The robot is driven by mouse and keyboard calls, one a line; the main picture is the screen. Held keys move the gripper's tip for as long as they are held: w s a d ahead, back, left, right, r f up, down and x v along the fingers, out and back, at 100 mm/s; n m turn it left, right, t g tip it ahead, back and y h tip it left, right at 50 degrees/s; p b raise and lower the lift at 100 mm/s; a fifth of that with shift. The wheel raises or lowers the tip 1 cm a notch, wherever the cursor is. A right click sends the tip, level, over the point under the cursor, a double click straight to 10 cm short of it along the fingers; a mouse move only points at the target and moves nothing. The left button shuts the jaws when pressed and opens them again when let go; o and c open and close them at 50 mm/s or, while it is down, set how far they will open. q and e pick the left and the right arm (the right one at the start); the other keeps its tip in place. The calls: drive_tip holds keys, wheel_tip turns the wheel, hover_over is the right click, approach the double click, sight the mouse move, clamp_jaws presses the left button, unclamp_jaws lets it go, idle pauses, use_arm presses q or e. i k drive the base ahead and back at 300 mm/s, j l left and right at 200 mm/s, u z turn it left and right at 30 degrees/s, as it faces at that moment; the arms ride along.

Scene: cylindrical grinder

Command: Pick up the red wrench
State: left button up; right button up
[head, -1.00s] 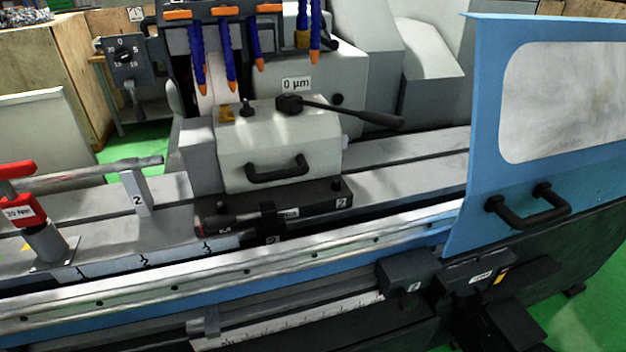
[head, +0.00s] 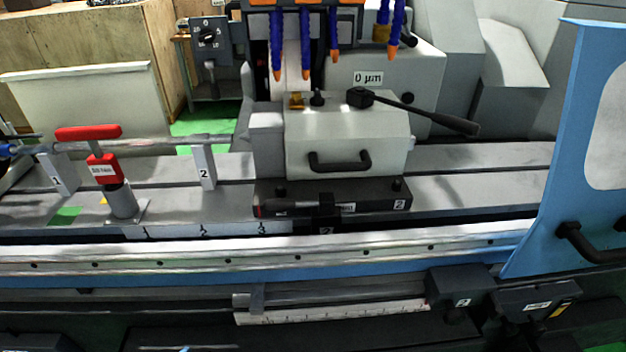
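The red wrench (head: 103,170) stands upright at the left of the head view, a little tilted. It has a red bar handle across its top and a pale label on its red body. Its lower end sits in a grey cylindrical holder (head: 122,201) on the machine table, so its tip is hidden. A grey shaft passes just behind it. Neither of my grippers is in view.
A shaft support marked 2 (head: 204,167) stands right of the wrench. A blue guard door (head: 555,140) stands at the right. A pale rail (head: 270,253) runs along the front.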

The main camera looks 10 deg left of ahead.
sight(107, 170)
drive_tip(key=u, duration=1.45)
drive_tip(key=i+j, duration=0.1)
drive_tip(key=j, duration=0.3)
drive_tip(key=i+j, duration=0.1)
drive_tip(key=j, duration=0.25)
drive_tip(key=i+j, duration=0.15)
drive_tip(key=j, duration=0.25)
drive_tip(key=i+j, duration=0.1)
drive_tip(key=j, duration=0.25)
drive_tip(key=i+j, duration=0.1)
drive_tip(key=j, duration=0.3)
drive_tip(key=i+j+z, duration=0.1)
drive_tip(key=j, duration=0.25)
